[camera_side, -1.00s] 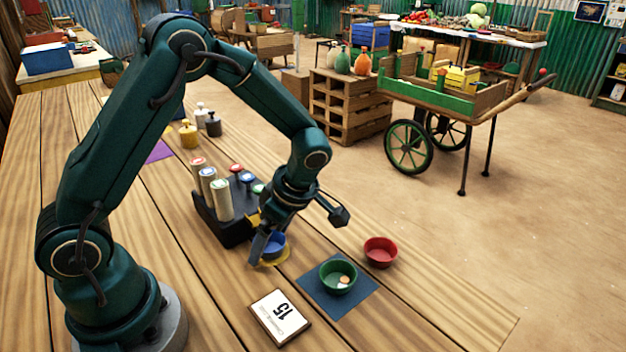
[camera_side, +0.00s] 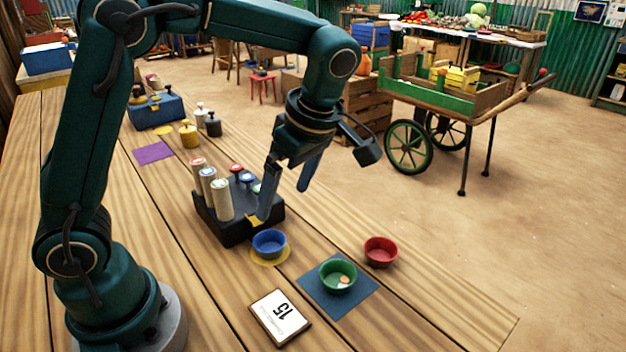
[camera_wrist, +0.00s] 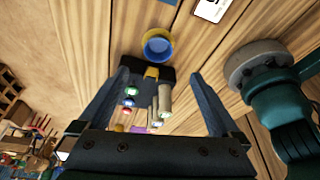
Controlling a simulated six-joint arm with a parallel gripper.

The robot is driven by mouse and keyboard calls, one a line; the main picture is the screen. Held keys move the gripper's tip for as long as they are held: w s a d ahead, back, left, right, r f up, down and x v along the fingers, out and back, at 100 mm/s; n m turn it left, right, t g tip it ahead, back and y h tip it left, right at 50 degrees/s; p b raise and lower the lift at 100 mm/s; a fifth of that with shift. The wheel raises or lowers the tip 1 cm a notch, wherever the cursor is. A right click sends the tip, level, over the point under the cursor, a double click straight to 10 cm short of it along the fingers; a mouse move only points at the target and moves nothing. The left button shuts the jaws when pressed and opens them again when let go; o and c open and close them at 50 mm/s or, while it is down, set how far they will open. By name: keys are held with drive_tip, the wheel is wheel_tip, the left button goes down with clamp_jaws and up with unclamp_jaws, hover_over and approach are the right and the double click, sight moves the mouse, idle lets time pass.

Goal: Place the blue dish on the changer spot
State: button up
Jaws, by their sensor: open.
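The blue dish (camera_side: 269,242) sits upright on the table, on a round yellow spot (camera_side: 270,260) whose rim shows around it. It stands in front of the black coin holder. It also shows in the wrist view (camera_wrist: 158,46), on the yellow spot (camera_wrist: 150,31). My gripper (camera_side: 284,202) is raised above the holder, with its fingers wide apart and nothing between them. It is clear of the dish. In the wrist view the two fingers stand apart (camera_wrist: 160,92), and the dish lies beyond their tips.
The black holder (camera_side: 235,227) with upright coin tubes and coloured knobs stands behind the dish. A green dish (camera_side: 338,275) with coins is on a dark blue mat (camera_side: 350,303). A red dish (camera_side: 380,252) stands at right. A "15" card (camera_side: 280,317) lies in front.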

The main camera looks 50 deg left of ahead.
drive_tip(key=s+d+r+m+t+h, duration=0.1)
drive_tip(key=s+m, duration=0.4)
drive_tip(key=m, duration=0.5)
drive_tip(key=s+d+r+m+t+h, duration=0.1)
drive_tip(key=s+m+t, duration=0.4)
drive_tip(key=m, duration=0.5)
drive_tip(key=shift+s+r+m+t+h, duration=0.2)
drive_tip(key=shift+r+m+t+h, duration=0.15)
drive_tip(key=shift+h, duration=0.55)
